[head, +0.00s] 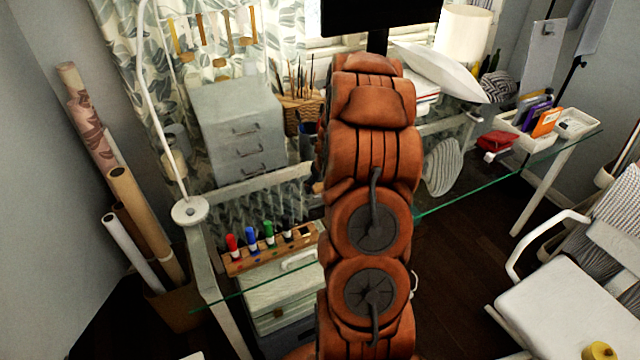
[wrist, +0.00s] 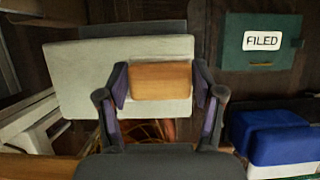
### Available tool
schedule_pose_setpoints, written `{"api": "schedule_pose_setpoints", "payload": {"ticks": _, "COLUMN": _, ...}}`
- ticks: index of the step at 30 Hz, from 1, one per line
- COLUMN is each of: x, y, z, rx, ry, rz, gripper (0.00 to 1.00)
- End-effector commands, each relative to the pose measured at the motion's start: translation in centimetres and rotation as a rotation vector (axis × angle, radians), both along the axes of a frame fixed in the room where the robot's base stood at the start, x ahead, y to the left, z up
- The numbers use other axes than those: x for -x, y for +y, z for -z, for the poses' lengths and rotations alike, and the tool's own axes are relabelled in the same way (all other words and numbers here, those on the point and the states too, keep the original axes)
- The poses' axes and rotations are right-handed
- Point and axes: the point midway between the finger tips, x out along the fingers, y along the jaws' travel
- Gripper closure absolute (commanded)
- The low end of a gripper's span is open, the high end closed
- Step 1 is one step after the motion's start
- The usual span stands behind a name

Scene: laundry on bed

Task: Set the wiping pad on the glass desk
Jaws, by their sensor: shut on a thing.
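In the wrist view my gripper (wrist: 161,90) is shut on a tan, wood-coloured block, which I take to be the wiping pad (wrist: 160,81). One dark finger is on each side of it. A pale flat surface lies behind the block; I cannot tell whether they touch. The glass desk (head: 490,173) spans the head view, with a green front edge and pale legs. My orange arm hides the middle of the desk, and neither gripper nor pad shows in the head view.
A wooden marker rack (head: 272,249) stands on the desk's left, by a lamp base (head: 189,211) and grey drawer unit (head: 238,125). A white organiser (head: 507,126) sits at the right end. In the wrist view are a green FILED box (wrist: 262,62) and a blue-and-white object (wrist: 275,137).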

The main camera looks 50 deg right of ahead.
Motion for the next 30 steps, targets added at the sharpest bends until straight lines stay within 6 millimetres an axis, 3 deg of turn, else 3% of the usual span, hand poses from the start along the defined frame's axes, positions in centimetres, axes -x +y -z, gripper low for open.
{"api": "schedule_pose_setpoints", "payload": {"ticks": 2, "x": 0.0, "y": 0.0, "z": 0.2, "rx": -0.001, "ry": 0.001, "rz": 0.0, "gripper": 0.73}}
{"api": "schedule_pose_setpoints", "payload": {"ticks": 3, "x": 0.0, "y": 0.0, "z": 0.2, "rx": 0.0, "ry": 0.0, "rz": 0.0, "gripper": 0.3}}
{"api": "schedule_pose_setpoints", "payload": {"ticks": 9, "x": 0.0, "y": 0.0, "z": 0.2, "rx": 0.0, "ry": 0.001, "rz": 0.0, "gripper": 0.09}}
{"api": "schedule_pose_setpoints", "payload": {"ticks": 21, "x": 0.0, "y": 0.0, "z": 0.0, "rx": 0.0, "ry": 0.0, "rz": 0.0, "gripper": 0.08}}
{"api": "schedule_pose_setpoints", "payload": {"ticks": 30, "x": 0.9, "y": 0.3, "z": -2.4, "rx": 0.002, "ry": -0.002, "rz": 0.0, "gripper": 0.08}}
